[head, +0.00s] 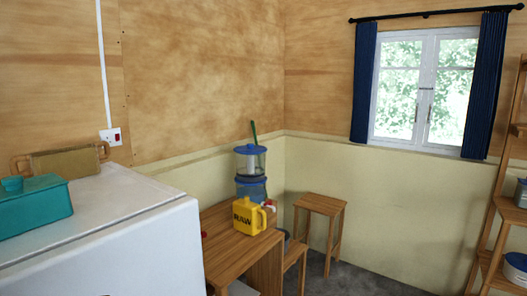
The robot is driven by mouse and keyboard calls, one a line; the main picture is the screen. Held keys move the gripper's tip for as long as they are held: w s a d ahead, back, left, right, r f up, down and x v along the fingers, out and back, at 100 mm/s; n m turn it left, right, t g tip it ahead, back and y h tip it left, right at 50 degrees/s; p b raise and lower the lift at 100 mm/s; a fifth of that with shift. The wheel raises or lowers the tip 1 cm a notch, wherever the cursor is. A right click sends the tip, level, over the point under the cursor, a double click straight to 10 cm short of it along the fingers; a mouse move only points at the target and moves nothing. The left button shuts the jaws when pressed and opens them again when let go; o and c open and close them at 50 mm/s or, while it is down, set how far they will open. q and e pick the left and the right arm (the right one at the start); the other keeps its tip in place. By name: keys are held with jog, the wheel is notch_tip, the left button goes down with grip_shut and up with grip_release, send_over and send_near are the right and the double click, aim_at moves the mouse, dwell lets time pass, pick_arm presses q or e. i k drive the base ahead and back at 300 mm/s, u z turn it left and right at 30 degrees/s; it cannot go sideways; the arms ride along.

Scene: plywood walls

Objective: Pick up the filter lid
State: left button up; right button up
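The filter lid (250,149) is blue and sits on top of the water filter (251,164). The filter has a clear upper part and a blue lower part. It stands on a wooden table (216,222) near the corner of the room. A yellow jug (245,216) marked "RAW" stands in front of it and hides its lower end. Neither of my grippers is in view.
A white appliance (125,215) fills the left foreground, with a teal box (35,207) and a tray (62,161) on top. A wooden stool (321,206) stands right of the table. Shelves (500,215) stand at the right edge. Some floor (350,280) is clear.

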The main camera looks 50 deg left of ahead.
aim_at(249, 149)
jog(key=u, duration=0.35)
jog(key=i, duration=1.7)
jog(key=u, duration=0.85)
jog(key=i, duration=1.85)
jog(key=u, duration=2.05)
jog(key=i, duration=0.9)
jog(key=u, duration=0.75)
